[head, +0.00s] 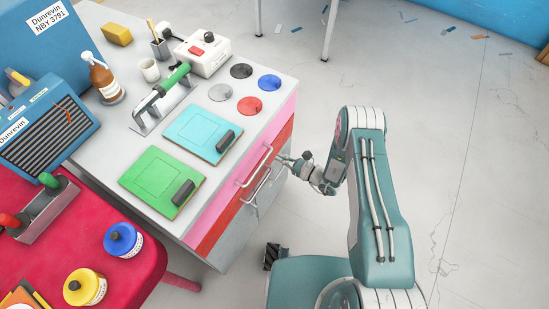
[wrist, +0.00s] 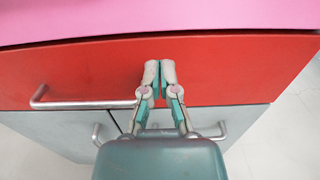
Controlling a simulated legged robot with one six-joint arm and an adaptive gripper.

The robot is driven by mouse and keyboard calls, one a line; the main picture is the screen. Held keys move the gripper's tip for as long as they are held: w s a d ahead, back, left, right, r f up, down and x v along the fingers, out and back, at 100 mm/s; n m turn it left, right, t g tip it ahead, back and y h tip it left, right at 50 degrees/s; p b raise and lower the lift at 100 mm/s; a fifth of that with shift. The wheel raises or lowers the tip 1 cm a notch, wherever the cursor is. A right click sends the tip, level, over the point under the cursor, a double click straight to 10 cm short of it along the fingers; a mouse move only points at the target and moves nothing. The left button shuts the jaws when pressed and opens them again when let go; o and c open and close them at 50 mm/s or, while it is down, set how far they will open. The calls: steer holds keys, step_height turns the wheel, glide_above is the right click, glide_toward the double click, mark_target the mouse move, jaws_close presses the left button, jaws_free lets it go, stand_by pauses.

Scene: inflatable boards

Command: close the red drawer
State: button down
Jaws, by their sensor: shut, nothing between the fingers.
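The red drawer (head: 212,234) is in the white cabinet's front, below a pink drawer front (head: 207,214). In the wrist view the red drawer (wrist: 80,72) fills the middle, with a metal bar handle (wrist: 80,105) along its lower left. A thin dark line runs between its top edge and the pink front. The red front looks nearly flush with the pink one; I cannot tell if a small gap is left. My gripper (head: 283,157) is shut and empty. In the wrist view its fingertips (wrist: 160,66) are in front of the red face, right of the handle; contact is unclear.
Grey doors (wrist: 60,128) with handles lie below the red drawer. On the cabinet top are a green board (head: 160,180), a cyan board (head: 200,130) and coloured discs. A red table (head: 130,270) stands at the left. The floor (head: 460,190) to the right is clear.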

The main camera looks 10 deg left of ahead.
steer(key=v, duration=1)
steer(key=s+r+n+g+h, duration=0.2)
steer(key=r+n+g, duration=0.4)
steer(key=r, duration=0.8)
steer(key=s+r+n+g+h, duration=0.2)
steer(key=r+n+g, duration=0.35)
steer(key=r, duration=0.85)
steer(key=s+d+r+n+t+h, duration=0.5)
steer(key=s+d+r+h, duration=0.1)
steer(key=s+r, duration=0.2)
steer(key=s+d+r+n+t+h, duration=0.5)
steer(key=s+r, duration=0.3)
steer(key=r, duration=0.2)
steer(key=shift+s+d+r+n+h, duration=0.2)
steer(key=shift+s+d+n+h, duration=0.2)
steer(key=shift+d+h, duration=0.45)
steer(key=shift+a, duration=0.1)
